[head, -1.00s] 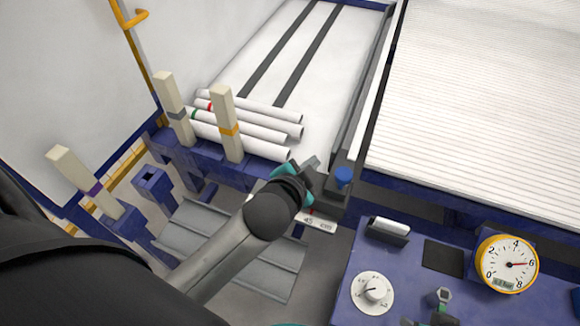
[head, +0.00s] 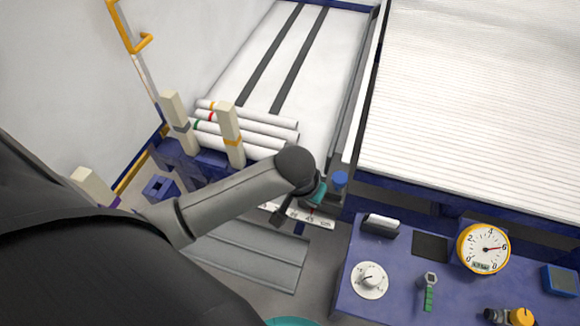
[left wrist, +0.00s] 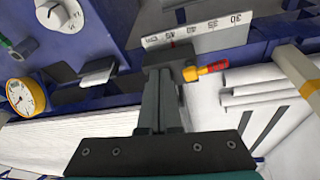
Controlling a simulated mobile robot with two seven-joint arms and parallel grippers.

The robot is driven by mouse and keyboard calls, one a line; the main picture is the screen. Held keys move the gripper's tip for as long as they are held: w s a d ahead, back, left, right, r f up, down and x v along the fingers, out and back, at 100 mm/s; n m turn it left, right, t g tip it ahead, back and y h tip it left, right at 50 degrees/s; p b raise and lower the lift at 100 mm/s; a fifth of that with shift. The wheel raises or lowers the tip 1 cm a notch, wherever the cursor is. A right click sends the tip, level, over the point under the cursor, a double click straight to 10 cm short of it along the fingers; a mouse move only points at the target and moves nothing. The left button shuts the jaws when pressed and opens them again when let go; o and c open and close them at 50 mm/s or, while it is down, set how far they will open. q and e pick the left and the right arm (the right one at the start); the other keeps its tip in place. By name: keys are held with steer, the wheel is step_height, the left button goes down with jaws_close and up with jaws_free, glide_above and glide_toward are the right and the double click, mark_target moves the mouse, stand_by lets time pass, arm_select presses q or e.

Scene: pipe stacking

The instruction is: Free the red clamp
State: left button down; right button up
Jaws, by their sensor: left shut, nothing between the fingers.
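A small red piece with a yellow-orange end (left wrist: 212,69), which looks like the red clamp, shows in the left wrist view just right of my left fingertips, below the ruler. Whether the fingers touch it I cannot tell. It does not show in the head view, where my arm covers that area. My left gripper (left wrist: 164,68) is shut and empty, its dark fingers close to the ruler (left wrist: 195,36). In the head view the gripper is mostly hidden behind my wrist, left of a blue knob (head: 340,179). My right gripper is not in view.
Several white pipes (head: 250,130) lie behind two cream posts (head: 229,135) at the rack's front. A blue panel (head: 395,265) at right carries a white dial (head: 368,279), a round yellow gauge (head: 484,248) and other items. Grey plates (head: 245,258) lie below the ruler.

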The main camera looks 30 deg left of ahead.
arm_select(q)
steer(key=w+a+n+y, duration=0.2)
steer(key=w+a+n, duration=0.2)
steer(key=w+a, duration=0.6)
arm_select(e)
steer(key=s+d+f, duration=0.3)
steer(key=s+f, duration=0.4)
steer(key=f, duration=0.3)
arm_select(q)
step_height(320, 180, down, 8)
steer(key=s+a+b, duration=0.1)
steer(key=b, duration=0.5)
steer(key=shift+s+f+b, duration=0.25)
steer(key=shift+s+b, duration=0.1)
steer(key=shift+s, duration=0.05)
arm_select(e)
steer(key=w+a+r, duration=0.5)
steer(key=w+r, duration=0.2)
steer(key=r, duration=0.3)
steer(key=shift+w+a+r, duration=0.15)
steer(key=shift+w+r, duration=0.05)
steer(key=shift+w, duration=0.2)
